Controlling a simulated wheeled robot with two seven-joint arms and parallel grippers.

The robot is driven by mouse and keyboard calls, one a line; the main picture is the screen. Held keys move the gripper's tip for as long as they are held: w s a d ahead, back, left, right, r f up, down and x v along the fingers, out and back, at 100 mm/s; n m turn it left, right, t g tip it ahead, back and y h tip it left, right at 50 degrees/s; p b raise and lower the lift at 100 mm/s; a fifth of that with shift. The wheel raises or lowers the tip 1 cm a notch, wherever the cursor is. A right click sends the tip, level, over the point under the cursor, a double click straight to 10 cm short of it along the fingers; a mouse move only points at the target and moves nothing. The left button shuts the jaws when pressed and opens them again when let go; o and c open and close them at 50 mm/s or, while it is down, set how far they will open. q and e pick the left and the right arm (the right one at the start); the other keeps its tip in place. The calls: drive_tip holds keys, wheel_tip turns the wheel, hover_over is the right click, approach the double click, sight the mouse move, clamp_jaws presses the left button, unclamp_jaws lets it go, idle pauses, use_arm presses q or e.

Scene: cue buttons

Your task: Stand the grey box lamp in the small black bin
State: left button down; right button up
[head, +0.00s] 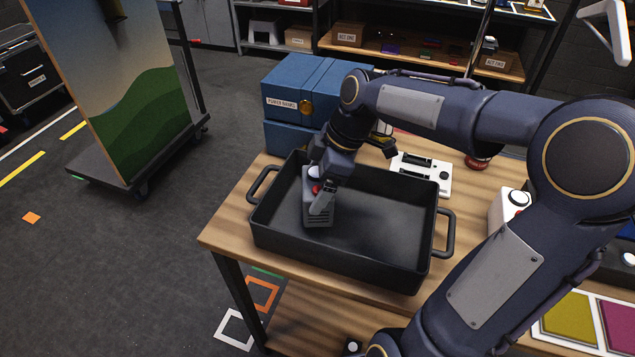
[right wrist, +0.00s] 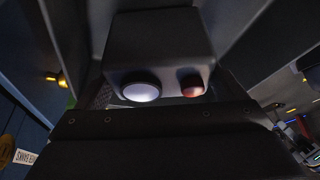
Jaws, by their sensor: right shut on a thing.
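The grey box lamp (head: 318,215) has a white dome and a red dome on its top. It is inside the black bin (head: 335,269), toward the left end, and looks upright. My right gripper (head: 322,192) reaches down from above and is shut on the lamp. In the right wrist view the lamp (right wrist: 160,42) sits between the fingers, with both domes facing the camera. I cannot tell whether its base touches the bin floor. My left gripper is not in view.
The bin stands on a wooden table (head: 232,226) and has a handle at each end. Blue boxes (head: 300,95) stand behind it. A white panel with black parts (head: 424,176) and a red can (head: 477,162) are at the back right. The bin's right half is empty.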

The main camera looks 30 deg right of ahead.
drive_tip(key=shift+f, duration=0.2)
drive_tip(key=shift+f, duration=0.15)
drive_tip(key=o, duration=1.1)
drive_tip(key=shift+c, duration=0.2)
drive_tip(key=shift+r, duration=0.3)
drive_tip(key=p+v, duration=0.1)
drive_tip(key=v, duration=1)
drive_tip(key=shift+s+d+r, duration=0.15)
drive_tip(key=shift+d+r, duration=0.05)
drive_tip(key=shift+r, duration=0.1)
